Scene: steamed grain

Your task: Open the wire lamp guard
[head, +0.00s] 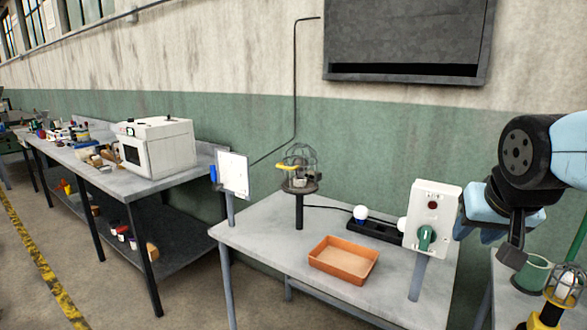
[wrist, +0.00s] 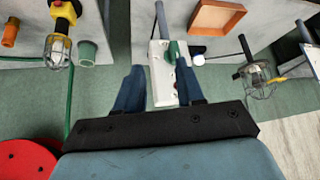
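The wire lamp guard (head: 301,157) is a dark domed cage on a round plate atop a short dark post, at the middle of the bench. A yellow handle (head: 287,167) sticks out on its left side. The cage looks closed around the lamp. In the wrist view, the guard (wrist: 259,84) is at the right, apart from my fingers. My gripper (wrist: 159,70) is open and empty, its two blue fingers spread. In the head view, my gripper (head: 478,230) hangs at the right, well away from the guard, beside the white switch box (head: 432,213) with a green knob.
An orange tray (head: 344,258) lies on the bench before the guard. A white bulb (head: 361,212) sits at a dark holder behind. A white panel (head: 233,173) stands on a post at the left. A yellow-based caged lamp (head: 566,288) and green cup (head: 533,274) are at right.

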